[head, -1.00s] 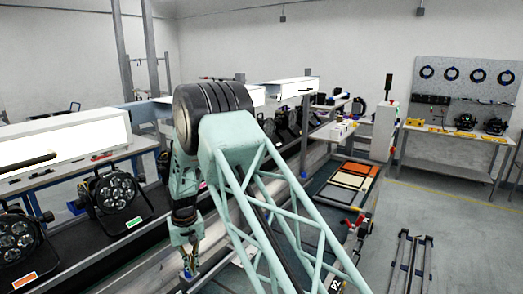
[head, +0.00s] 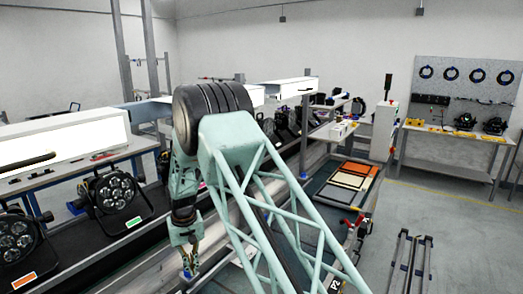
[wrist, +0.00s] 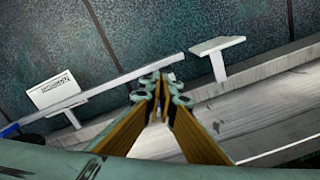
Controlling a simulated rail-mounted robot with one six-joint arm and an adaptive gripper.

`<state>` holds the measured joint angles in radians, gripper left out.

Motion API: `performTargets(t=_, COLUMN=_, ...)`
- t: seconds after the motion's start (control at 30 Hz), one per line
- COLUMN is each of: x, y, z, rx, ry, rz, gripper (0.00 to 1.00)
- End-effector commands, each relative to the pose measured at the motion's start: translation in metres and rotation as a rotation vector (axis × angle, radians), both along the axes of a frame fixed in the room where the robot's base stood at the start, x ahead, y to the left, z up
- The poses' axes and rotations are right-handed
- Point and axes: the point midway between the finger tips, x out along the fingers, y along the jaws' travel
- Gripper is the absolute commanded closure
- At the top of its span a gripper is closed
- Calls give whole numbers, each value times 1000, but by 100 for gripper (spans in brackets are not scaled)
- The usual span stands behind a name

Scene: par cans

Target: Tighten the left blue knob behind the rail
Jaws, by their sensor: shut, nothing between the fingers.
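My gripper (head: 188,268) points down at the metal rail in the head view, below the grey arm joint. In the wrist view its two tan-sided fingers come together at their tips (wrist: 160,88), shut with nothing between them. Another blue piece (wrist: 9,130) is at the left edge of the wrist view, beside a dark round part. The pale rail (wrist: 240,115) runs across under the fingers.
In the wrist view, a white label plate (wrist: 56,92) and a pale flat bracket (wrist: 217,46) stand along a thin bar over dark speckled flooring. In the head view, par cans (head: 119,192) stand left of the rail; a tray table (head: 320,205) stands to the right.

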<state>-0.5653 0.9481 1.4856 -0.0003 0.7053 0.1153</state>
Motion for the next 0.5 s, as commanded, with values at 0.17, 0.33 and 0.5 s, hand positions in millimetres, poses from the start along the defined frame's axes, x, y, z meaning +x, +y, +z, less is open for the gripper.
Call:
performTargets(t=0.17, x=-5, y=-2, z=-11, rx=-7, ry=9, rz=0, gripper=100)
performTargets(t=0.33, x=-8, y=1, z=-11, rx=-6, ry=10, rz=0, gripper=100)
performTargets(t=0.5, x=-11, y=4, z=-11, rx=-7, ry=11, rz=1, gripper=100)
